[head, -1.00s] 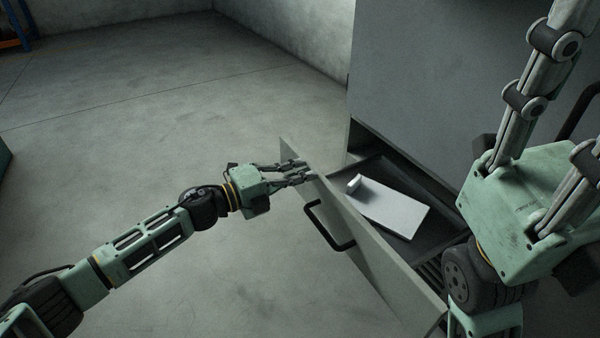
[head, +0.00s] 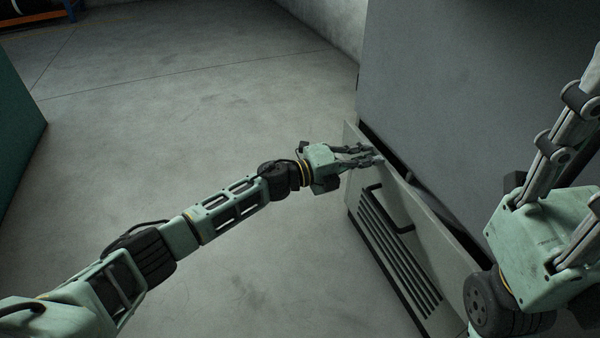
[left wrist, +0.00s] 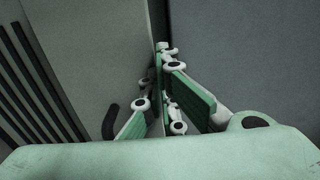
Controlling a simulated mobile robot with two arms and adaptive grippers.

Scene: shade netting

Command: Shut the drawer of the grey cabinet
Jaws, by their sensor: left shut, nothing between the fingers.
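The grey cabinet (head: 450,90) stands at the right in the head view. Its drawer (head: 425,225) is out a little, with a narrow dark gap behind the top of its front panel. The black handle (head: 378,192) is on that front. My left gripper (head: 378,158) is shut and empty, with its fingertips at the top edge of the drawer front near its far end. The left wrist view shows the fingers (left wrist: 165,85) at this edge; exact contact is unclear. My right gripper (head: 565,205) is at the right, its fingertips out of frame. The drawer's contents are mostly hidden.
A vent of black slots (head: 395,255) lies below the handle. Clear concrete floor (head: 200,110) spreads to the left. A dark green block (head: 18,130) stands at the left edge, and a blue and orange rack (head: 45,15) at the far left back.

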